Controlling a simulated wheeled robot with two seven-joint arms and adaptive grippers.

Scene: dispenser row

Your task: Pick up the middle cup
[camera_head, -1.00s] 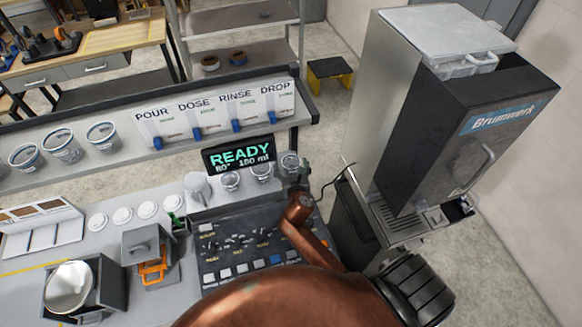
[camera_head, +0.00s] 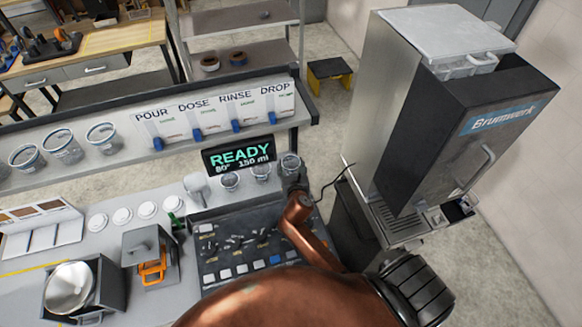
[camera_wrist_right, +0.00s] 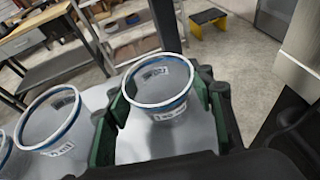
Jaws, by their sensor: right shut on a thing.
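Three clear cups with blue-banded rims stand in a short row behind the button panel: a left cup (camera_head: 229,181), a middle cup (camera_head: 261,172) and a right cup (camera_head: 290,162). My right gripper (camera_wrist_right: 165,108) is shut on the right cup (camera_wrist_right: 160,84), with green pads on both sides of it; the cup is upright. The middle cup shows beside it in the right wrist view (camera_wrist_right: 48,118), apart from the fingers. In the head view my right gripper (camera_head: 292,174) is small and partly hidden by its arm. My left gripper is not in view.
A READY display (camera_head: 239,155) hangs just behind the cups. The button panel (camera_head: 240,248) lies in front of them. A tall Brumwerk machine (camera_head: 470,130) stands at right. More cups (camera_head: 62,146) sit on the shelf at left, beside the lever board (camera_head: 215,112).

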